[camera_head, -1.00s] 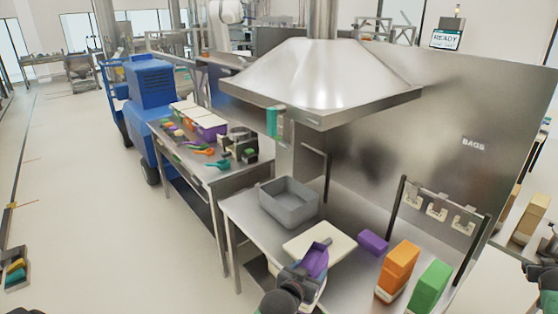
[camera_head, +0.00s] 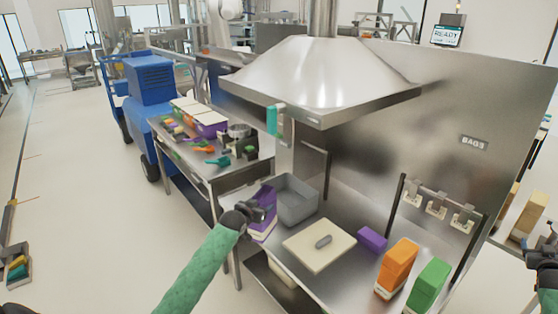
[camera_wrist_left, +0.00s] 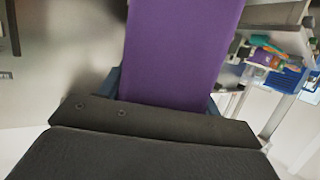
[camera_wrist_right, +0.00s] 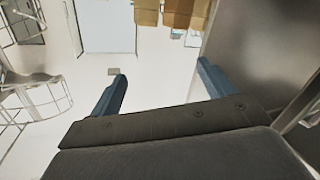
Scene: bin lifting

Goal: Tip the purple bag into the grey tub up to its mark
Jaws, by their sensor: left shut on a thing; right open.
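The purple bag (camera_head: 264,198), with a pale lower part, is held by my left gripper (camera_head: 257,210) just left of the grey tub (camera_head: 296,213). My left gripper is shut on it; in the left wrist view the purple bag (camera_wrist_left: 180,50) fills the space between the fingers. The bag stands roughly upright, slightly tilted, near the tub's left wall; I cannot tell if they touch. The tub stands on the steel bench, and its mark and contents are not visible. My right gripper (camera_wrist_right: 160,92) is open and empty, away from the bench.
A purple block (camera_head: 372,239), an orange bag (camera_head: 400,257) and a green bag (camera_head: 430,285) stand to the right. The steel hood (camera_head: 320,85) hangs above the bench.

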